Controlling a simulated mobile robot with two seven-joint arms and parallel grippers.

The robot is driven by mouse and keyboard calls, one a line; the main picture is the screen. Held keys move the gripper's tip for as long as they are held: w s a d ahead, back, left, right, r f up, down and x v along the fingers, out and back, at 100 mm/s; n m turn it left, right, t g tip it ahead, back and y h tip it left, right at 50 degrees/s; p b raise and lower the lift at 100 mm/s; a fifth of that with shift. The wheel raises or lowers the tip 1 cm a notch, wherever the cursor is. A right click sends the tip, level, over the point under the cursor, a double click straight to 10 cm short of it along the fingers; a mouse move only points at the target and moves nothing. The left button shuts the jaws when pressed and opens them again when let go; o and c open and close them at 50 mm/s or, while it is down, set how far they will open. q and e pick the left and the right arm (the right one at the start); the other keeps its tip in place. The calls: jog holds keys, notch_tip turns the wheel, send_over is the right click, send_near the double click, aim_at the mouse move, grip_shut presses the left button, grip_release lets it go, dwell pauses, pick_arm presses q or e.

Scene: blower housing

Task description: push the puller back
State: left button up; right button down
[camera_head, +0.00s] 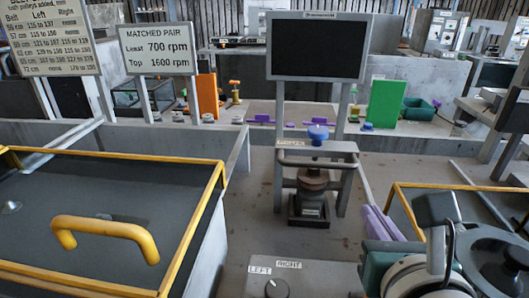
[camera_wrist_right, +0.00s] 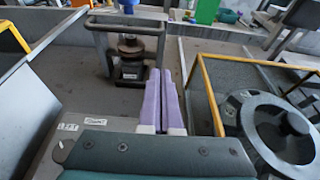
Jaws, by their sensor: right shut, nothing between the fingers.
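The puller (camera_head: 316,160) stands in the middle of the head view. It is a grey upright frame with a crossbar, a small label and a blue knob (camera_head: 318,133) on top. Below the crossbar a dark round part (camera_head: 313,181) sits on a black block. In the right wrist view the puller's bar (camera_wrist_right: 125,28) shows ahead at upper left. My right gripper (camera_head: 366,208) has purple fingers, shut and empty, at the lower right of the puller. The fingers (camera_wrist_right: 161,72) point toward it in the wrist view, with a gap apparent. My left gripper is not in view.
A bin with a yellow rim (camera_head: 190,240) and yellow handle lies at left. Another yellow-railed unit (camera_head: 440,186) is at right. A selector knob panel (camera_head: 277,287) is at the front. A dark screen (camera_head: 318,48) stands behind the puller. Bare grey floor surrounds the puller.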

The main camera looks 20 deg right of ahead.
send_near(351, 173)
jog(key=x, duration=0.5)
jog(key=shift+w+d+f+b, duration=0.1)
jog(key=shift+w+b, duration=0.1)
jog(key=shift+b, duration=0.2)
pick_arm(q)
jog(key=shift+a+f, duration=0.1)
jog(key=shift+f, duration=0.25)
pick_arm(e)
jog(key=shift+w+d, duration=0.25)
jog(key=shift+w, duration=0.2)
